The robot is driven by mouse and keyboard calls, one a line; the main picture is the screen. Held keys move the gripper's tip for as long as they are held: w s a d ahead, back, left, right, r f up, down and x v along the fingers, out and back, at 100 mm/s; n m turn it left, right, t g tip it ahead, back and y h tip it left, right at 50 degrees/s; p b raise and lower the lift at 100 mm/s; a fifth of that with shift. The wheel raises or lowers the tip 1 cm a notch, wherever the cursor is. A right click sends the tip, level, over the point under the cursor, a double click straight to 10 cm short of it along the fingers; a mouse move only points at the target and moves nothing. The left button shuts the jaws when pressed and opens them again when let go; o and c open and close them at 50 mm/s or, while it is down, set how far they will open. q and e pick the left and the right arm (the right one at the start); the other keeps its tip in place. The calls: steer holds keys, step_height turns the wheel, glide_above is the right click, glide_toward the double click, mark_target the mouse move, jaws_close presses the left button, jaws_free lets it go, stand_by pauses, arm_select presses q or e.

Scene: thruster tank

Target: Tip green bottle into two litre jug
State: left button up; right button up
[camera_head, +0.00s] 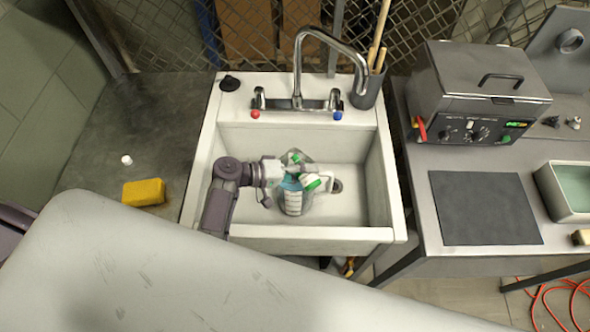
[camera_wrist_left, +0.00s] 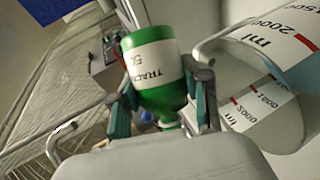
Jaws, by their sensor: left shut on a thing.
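The two litre jug (camera_head: 292,207) stands in the sink with bluish contents and a white marked panel. In the left wrist view the jug (camera_wrist_left: 235,62) fills the right side, with its "2000 ml" scale showing close by. My left gripper (camera_head: 292,171) is over the jug, its arm coming in from the left. It is shut on the green bottle (camera_head: 312,183). In the left wrist view the green bottle (camera_wrist_left: 150,75), with a white "TRACER 50" label, sits between both fingers (camera_wrist_left: 163,92). The bottle's mouth and any flow are not clear. My right gripper is out of view.
The white sink (camera_head: 230,185) has a tap (camera_head: 297,70) arching at its back. A yellow sponge (camera_head: 144,192) and small white cap (camera_head: 126,160) lie on the left bench. A grey lidded machine (camera_head: 474,85), dark mat (camera_head: 484,207) and tray (camera_head: 552,195) are on the right.

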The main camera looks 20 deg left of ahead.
arm_select(q)
steer(key=shift+r, duration=0.15)
stand_by(0.5)
steer(key=shift+f+n+h, duration=0.2)
steer(key=shift+n+h, duration=0.1)
steer(key=shift+n, duration=0.2)
stand_by(1.4)
